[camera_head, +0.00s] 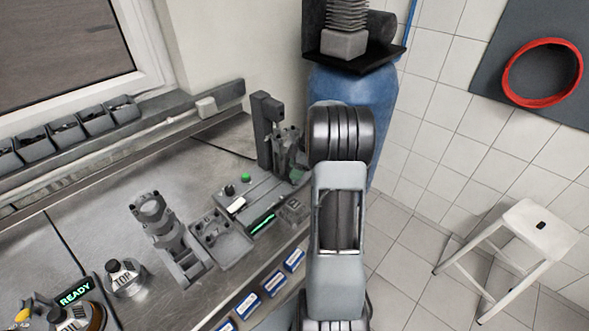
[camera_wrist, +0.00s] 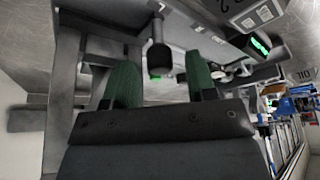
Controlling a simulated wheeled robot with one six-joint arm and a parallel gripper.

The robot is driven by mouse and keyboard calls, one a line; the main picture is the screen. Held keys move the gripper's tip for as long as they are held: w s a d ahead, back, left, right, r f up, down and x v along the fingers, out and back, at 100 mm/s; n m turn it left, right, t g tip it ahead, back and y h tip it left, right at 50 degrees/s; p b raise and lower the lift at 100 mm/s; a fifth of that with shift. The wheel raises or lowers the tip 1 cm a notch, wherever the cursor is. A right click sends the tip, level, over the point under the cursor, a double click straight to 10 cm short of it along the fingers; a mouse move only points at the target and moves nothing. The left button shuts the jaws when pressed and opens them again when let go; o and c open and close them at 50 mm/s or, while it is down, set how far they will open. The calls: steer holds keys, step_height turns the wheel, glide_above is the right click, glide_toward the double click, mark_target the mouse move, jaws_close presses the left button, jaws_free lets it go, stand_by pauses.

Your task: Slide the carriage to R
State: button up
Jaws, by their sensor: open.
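The bench machine (camera_head: 265,125) has a tall grey column and a flat base. In the wrist view a black knob on a rod (camera_wrist: 160,55) shows between the two green-padded fingers of my gripper (camera_wrist: 160,72). The fingers are open, one on each side of the knob in the picture. I cannot tell how far they reach around it or whether they touch it. In the head view my gripper (camera_head: 290,150) is beside the column, partly hidden by my arm. The carriage and its R mark cannot be made out clearly.
The machine's base carries a green button (camera_head: 246,177), a black knob (camera_head: 229,190) and a lit green display (camera_head: 262,222). A grey tray (camera_head: 222,240) and a grey fixture (camera_head: 160,225) stand to the left. A blue drum (camera_head: 385,100) stands behind my arm. A white stool (camera_head: 540,228) stands at right.

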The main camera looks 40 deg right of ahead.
steer(key=shift+w+a+f, duration=0.15)
steer(key=shift+a+f, duration=0.05)
steer(key=shift+f, duration=0.35)
jaws_close()
